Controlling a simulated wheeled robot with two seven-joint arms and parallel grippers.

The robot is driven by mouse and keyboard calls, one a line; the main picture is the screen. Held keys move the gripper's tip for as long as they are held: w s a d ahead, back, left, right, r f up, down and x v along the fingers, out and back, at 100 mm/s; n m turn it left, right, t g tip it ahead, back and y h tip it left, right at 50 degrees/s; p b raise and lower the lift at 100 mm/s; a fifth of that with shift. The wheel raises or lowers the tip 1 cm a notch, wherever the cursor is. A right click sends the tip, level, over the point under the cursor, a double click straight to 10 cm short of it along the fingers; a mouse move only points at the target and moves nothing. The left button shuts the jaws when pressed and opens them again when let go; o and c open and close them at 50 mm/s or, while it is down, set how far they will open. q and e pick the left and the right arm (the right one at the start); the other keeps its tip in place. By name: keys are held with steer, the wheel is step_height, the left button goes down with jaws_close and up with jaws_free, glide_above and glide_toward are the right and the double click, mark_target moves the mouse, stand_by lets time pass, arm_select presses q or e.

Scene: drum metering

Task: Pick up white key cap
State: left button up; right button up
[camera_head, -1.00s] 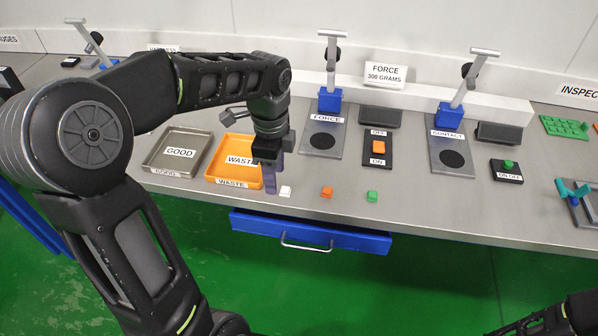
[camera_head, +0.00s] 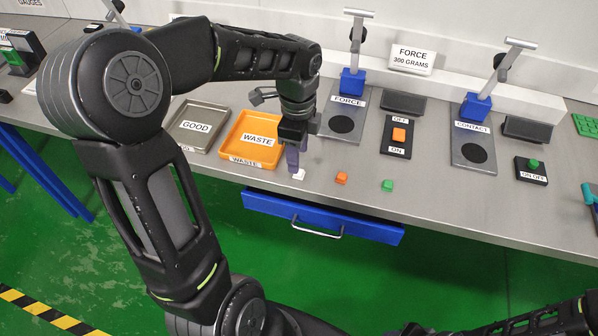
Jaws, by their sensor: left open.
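The white key cap (camera_head: 299,175) sits on the grey bench near its front edge, left of an orange key cap (camera_head: 341,178) and a green key cap (camera_head: 388,185). My left gripper (camera_head: 293,164) points down right at the white cap, with its purple fingers just behind and left of it. It is open. Whether the fingers stand around the cap or only beside it, I cannot tell. My right arm shows only at the lower right edge; its gripper is not seen.
An orange WASTE tray (camera_head: 233,153) and a grey GOOD tray (camera_head: 176,137) lie left of the gripper. The FORCE (camera_head: 341,127) and CONTACT (camera_head: 473,153) stations and switch boxes stand behind the caps. A blue drawer (camera_head: 270,206) hangs below the bench edge.

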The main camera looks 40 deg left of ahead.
mark_target(299, 174)
arm_select(q)
step_height(299, 174, down, 5)
steer(key=shift+d+f+p, duration=0.1)
steer(key=shift+p, duration=0.4)
steer(key=shift+c, duration=0.3)
jaws_close()
stand_by(0.5)
